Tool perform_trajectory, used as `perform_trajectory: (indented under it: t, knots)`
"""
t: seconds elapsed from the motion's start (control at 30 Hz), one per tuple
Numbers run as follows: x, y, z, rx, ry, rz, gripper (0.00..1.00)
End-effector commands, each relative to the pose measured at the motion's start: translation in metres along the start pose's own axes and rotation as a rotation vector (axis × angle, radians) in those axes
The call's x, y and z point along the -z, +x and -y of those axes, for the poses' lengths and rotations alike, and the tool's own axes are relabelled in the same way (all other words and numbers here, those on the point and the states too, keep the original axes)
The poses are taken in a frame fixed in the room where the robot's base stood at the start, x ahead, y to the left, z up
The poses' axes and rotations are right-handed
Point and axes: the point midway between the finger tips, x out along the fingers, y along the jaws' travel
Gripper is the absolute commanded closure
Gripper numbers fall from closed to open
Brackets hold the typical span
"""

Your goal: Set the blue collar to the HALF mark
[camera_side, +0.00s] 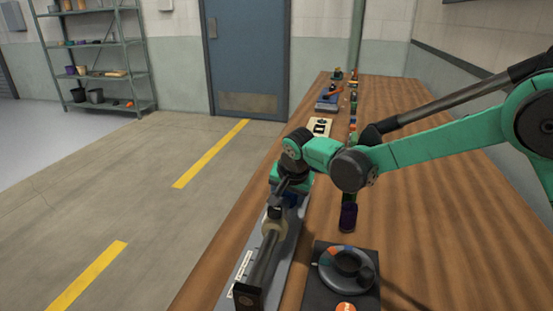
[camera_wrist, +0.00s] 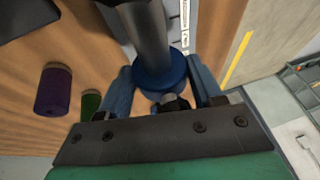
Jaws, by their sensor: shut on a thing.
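The blue collar (camera_wrist: 160,76) sits around a grey shaft (camera_wrist: 147,28) in the wrist view. My gripper (camera_wrist: 160,68) has its two blue fingers on either side of the collar, shut on it. In the side view my gripper (camera_side: 290,190) is over the far part of the roller rig, and the collar is mostly hidden there by the wrist. The dark roller (camera_side: 262,262) runs toward the camera along a grey base. A white printed strip (camera_side: 245,268) lies beside it on the base; its marks are too small to read, so I cannot tell which is HALF.
A purple cylinder (camera_side: 348,217) stands on the wooden bench, right of the rig; a green one (camera_wrist: 91,104) shows beside it in the wrist view. A dark plate with a round dial (camera_side: 328,276) is at the front right. Several small items line the far bench.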

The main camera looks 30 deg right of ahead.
Motion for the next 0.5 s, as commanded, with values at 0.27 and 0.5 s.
perform_trajectory:
  t: [0.27, 0.5]
  knots:
    - [0.029, 0.012, 0.0, 0.003, 0.0, -0.003, 1.0]
    - [0.029, 0.012, 0.0, 0.003, -0.001, -0.003, 0.38]
